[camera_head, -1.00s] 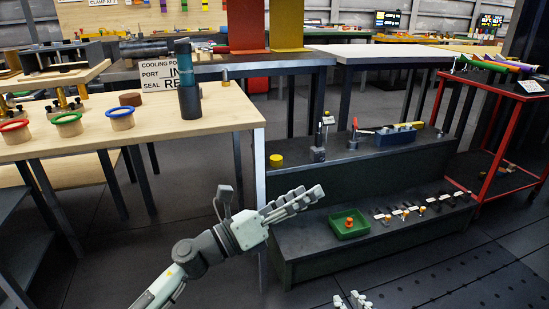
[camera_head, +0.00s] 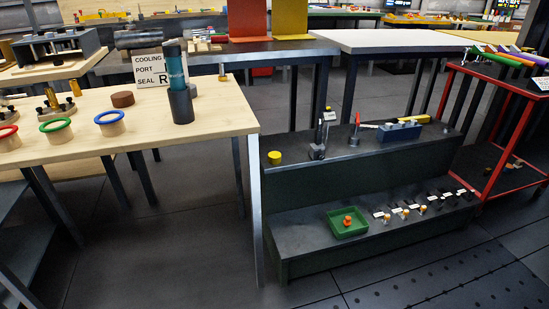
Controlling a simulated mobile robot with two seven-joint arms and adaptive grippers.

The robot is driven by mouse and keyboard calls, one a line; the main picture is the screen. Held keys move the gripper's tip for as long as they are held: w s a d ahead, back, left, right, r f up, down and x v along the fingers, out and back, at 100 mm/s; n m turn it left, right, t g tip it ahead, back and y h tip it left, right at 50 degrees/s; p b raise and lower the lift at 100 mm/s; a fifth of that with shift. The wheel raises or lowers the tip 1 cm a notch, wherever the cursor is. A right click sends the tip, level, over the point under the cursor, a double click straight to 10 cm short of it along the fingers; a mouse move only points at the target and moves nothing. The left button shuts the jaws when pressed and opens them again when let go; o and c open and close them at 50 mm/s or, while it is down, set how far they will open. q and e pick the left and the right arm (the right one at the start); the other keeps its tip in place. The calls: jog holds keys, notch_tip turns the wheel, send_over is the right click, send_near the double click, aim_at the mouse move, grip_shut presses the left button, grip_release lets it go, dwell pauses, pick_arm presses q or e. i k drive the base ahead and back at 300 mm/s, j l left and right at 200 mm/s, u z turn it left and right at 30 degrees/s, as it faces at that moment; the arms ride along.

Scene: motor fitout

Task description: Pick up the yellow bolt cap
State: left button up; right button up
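The yellow bolt cap (camera_head: 274,157) is a short yellow cylinder. It sits upright at the left end of the upper step of the dark two-step stand (camera_head: 300,173). Nothing covers it. Neither of my grippers shows in the head view now, so I cannot see whether they are open or shut.
The upper step also bears a small clamp (camera_head: 318,148) and a blue block (camera_head: 398,132). A green tray (camera_head: 347,229) with orange pieces and several small labelled parts are on the lower step. A wooden table (camera_head: 226,125) stands at left, a red cart (camera_head: 484,130) at right. Floor in front is clear.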

aim_at(273, 157)
jog(key=i+l, duration=0.5)
jog(key=l, duration=0.15)
jog(key=i+l+u, duration=0.3)
jog(key=l, duration=0.3)
jog(key=i+l+u, duration=0.15)
jog(key=i+l, duration=0.1)
jog(key=l, duration=0.1)
